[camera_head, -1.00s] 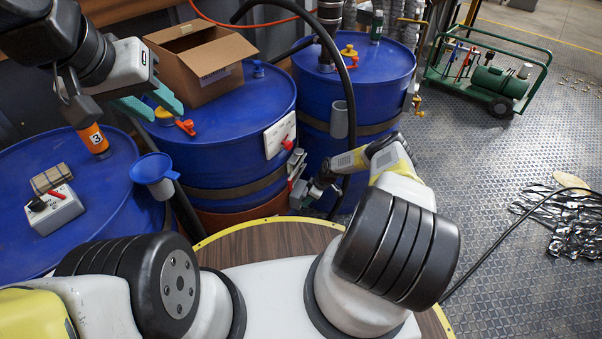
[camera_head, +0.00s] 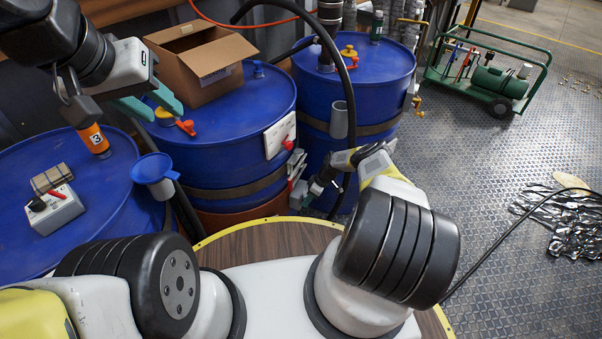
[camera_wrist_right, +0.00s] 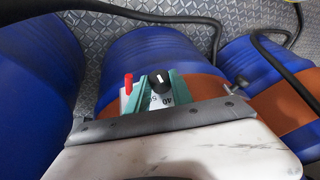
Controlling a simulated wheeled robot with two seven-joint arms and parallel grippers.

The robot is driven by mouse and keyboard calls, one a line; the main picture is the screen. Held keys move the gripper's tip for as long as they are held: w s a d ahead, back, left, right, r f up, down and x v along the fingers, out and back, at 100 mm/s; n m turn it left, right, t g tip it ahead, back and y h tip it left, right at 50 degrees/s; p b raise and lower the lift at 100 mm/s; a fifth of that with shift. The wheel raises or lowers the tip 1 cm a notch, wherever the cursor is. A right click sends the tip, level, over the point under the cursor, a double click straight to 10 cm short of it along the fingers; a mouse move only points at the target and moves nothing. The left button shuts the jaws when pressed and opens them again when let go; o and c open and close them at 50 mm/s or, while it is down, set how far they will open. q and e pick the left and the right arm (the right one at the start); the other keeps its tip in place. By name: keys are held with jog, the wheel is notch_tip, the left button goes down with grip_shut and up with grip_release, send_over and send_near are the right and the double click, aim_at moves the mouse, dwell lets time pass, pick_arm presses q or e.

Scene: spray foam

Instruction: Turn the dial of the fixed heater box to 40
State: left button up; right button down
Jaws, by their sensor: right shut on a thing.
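The fixed heater box (camera_wrist_right: 128,92) shows in the right wrist view as a pale box with a red switch, in front of a blue drum with an orange band. Its black dial (camera_wrist_right: 159,82) has a white pointer line, and a scale marked 40 is partly visible beside it. My right gripper (camera_wrist_right: 160,88) has its green fingers on both sides of the dial, shut on it. In the head view, my right gripper (camera_head: 309,193) is low by the drum's side, and the dial is hidden there. My left gripper (camera_head: 150,104) is open and empty above the drums.
A loose grey box (camera_head: 55,210) with a knob and red switch lies on the left drum. A cardboard box (camera_head: 200,65) stands on the middle drum (camera_head: 225,150), which has a white panel (camera_head: 280,135) on its side. A black hose (camera_head: 348,90) passes close to my right wrist.

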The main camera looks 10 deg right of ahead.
jog(key=shift+d+f+g, duration=0.25)
jog(key=shift+d+g, duration=0.05)
jog(key=shift+r, duration=0.15)
jog(key=shift+w+r+y, duration=0.1)
jog(key=shift+r+y, duration=0.15)
jog(key=shift+y, duration=0.05)
jog(key=shift+a, duration=0.1)
jog(key=c, duration=1.4)
grip_release()
jog(key=shift+r, duration=0.1)
